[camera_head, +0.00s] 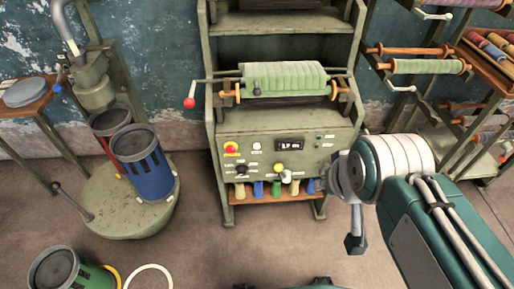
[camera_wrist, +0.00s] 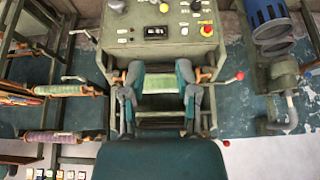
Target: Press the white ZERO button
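The white button (camera_head: 256,146) is a small round cap on the green machine's front panel (camera_head: 320,158), between a red button on a yellow base (camera_head: 230,147) and a dark display (camera_head: 290,145). In the wrist view the panel appears upside down, with the white button (camera_wrist: 184,31) between the display (camera_wrist: 155,31) and the red button (camera_wrist: 207,30). My gripper (camera_wrist: 160,72) is open and empty, its two fingers wide apart. It is apart from the button. In the head view my wrist is at the panel's right, and the fingertips are hard to make out.
A yellow knob (camera_head: 279,168) and a black knob (camera_head: 240,170) sit lower on the panel. A green-wound roller (camera_head: 284,78) with a red-ended crank (camera_head: 189,102) is above. A blue canister (camera_head: 142,162) stands at left. A spool rack (camera_head: 425,67) is at right. Floor before the machine looks clear.

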